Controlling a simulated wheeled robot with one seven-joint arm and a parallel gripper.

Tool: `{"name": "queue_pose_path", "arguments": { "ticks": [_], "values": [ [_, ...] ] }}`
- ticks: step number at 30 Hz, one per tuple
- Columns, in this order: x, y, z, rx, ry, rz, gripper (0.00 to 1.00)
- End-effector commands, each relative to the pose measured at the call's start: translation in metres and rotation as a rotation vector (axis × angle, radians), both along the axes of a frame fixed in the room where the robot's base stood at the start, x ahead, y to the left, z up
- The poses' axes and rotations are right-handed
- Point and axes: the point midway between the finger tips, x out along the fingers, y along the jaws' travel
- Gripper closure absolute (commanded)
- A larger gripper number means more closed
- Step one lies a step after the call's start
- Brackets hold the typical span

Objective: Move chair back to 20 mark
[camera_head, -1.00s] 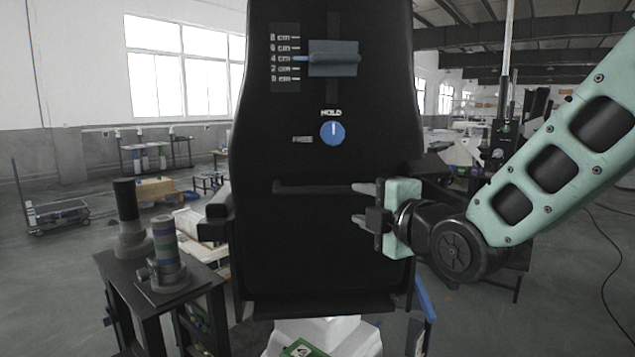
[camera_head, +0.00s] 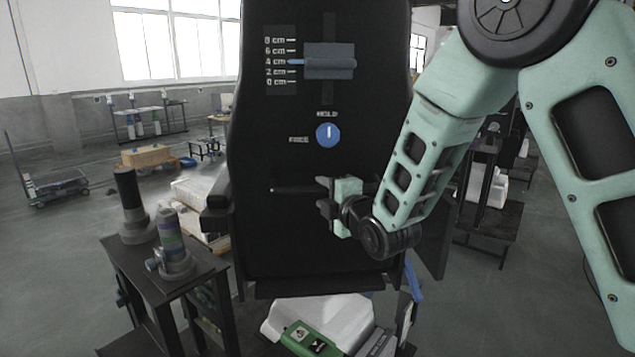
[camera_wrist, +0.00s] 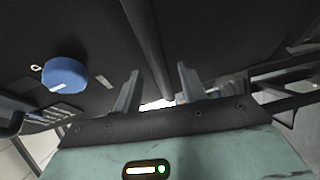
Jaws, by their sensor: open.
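The black chair back (camera_head: 300,235) stands upright in front of me. Its scale (camera_head: 281,63) runs from 0 to 8 cm, and the blue pointer on its grey slider block (camera_head: 330,61) sits at about 4 cm. Below is a blue round knob (camera_head: 328,135) with its white line upright, towards HOLD; FREE is printed to its left. A dark horizontal bar (camera_head: 293,189) crosses the back lower down. My gripper (camera_head: 321,194) is open at this bar. In the wrist view, the bar (camera_wrist: 150,45) runs between the two fingers, with a gap on each side. The blue knob (camera_wrist: 65,75) is at left.
A dark stand (camera_head: 195,270) with two cylindrical devices is at left. A white base with a green box (camera_head: 309,341) lies below the chair back. A cart (camera_head: 58,186) and a bench stand farther back at left. Open grey floor shows on both sides.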

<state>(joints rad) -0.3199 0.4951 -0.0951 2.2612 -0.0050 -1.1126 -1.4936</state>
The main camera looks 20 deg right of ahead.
Motion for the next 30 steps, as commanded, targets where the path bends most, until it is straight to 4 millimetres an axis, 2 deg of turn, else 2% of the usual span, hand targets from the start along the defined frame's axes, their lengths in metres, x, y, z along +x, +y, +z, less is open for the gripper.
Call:
{"name": "queue_pose_path", "arguments": {
  "ticks": [3, 7, 18, 19, 23, 30],
  "values": [
    [0.018, 0.004, 0.0, 0.0, 0.0, -0.001, 0.59],
    [0.029, 0.006, -0.001, 0.0, 0.001, -0.001, 0.59],
    [0.034, 0.008, -0.003, 0.0, 0.0, -0.001, 0.59],
    [0.034, 0.008, -0.003, 0.0, 0.0, -0.001, 0.64],
    [0.034, 0.008, -0.003, 0.0, 0.0, -0.001, 1.0],
    [0.034, 0.008, -0.007, -0.001, -0.008, 0.0, 1.0]
  ]
}}
